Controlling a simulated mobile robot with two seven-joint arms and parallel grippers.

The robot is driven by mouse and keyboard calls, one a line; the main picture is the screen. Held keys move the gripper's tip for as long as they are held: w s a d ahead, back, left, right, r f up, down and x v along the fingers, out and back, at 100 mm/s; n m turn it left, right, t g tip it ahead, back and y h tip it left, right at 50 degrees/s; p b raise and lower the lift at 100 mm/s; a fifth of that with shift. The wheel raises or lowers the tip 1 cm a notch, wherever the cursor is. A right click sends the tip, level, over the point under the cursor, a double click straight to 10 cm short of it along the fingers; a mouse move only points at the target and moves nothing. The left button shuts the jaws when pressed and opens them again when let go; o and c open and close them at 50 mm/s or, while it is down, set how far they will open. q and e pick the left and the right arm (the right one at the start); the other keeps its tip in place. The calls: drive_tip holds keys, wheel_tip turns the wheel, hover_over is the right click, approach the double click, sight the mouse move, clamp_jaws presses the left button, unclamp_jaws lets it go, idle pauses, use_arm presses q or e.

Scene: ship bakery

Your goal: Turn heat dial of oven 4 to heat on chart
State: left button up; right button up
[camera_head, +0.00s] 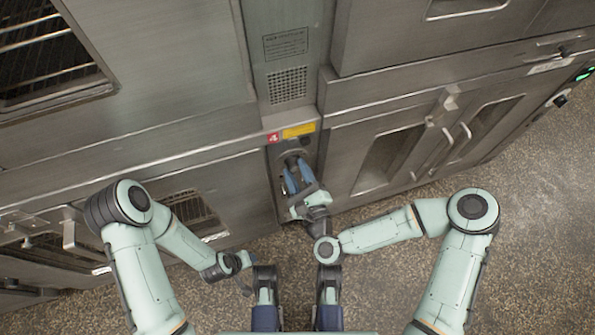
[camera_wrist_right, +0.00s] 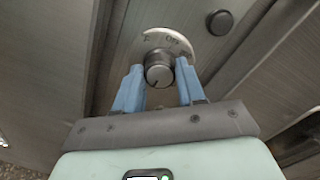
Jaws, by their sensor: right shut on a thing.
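The heat dial (camera_wrist_right: 158,72) is a round dark knob with a grey face on a pale round plate (camera_wrist_right: 180,42) with printed marks, including what looks like "ON". My right gripper (camera_wrist_right: 158,68) has one blue finger on each side of the knob and is shut on it. In the head view the dial (camera_head: 291,160) is on a narrow panel below a red label "4" (camera_head: 273,138), with my right gripper (camera_head: 297,178) at it. The dial's exact setting is too small to read. My left gripper (camera_head: 240,262) hangs low, away from the panel; its fingers are unclear.
A yellow label (camera_head: 299,131) is beside the red one. A small black round button (camera_wrist_right: 220,22) is near the dial. A printed plate (camera_head: 285,43) is above a vent grille (camera_head: 288,85); its text is unreadable. Steel oven doors flank the panel. The speckled floor (camera_head: 540,200) is clear at right.

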drive_tip(key=shift+w+r, duration=0.1)
drive_tip(key=shift+r, duration=0.05)
idle(0.3)
drive_tip(key=o, duration=1.1)
drive_tip(key=shift+c, duration=0.2)
drive_tip(key=shift+s+d, duration=0.15)
drive_tip(key=shift+s, duration=0.25)
use_arm(q)
drive_tip(key=s+d+r+g+h+p, duration=0.1)
drive_tip(key=s+d+r+g+p, duration=0.2)
drive_tip(key=s+r+p, duration=0.6)
drive_tip(key=shift+s+d+r+m+h+p, duration=0.35)
drive_tip(key=shift+s+d+r, duration=0.15)
drive_tip(key=shift+s+d, duration=0.15)
use_arm(e)
drive_tip(key=v, duration=1.2)
drive_tip(key=shift+s+f, duration=0.2)
drive_tip(key=shift+s, duration=0.05)
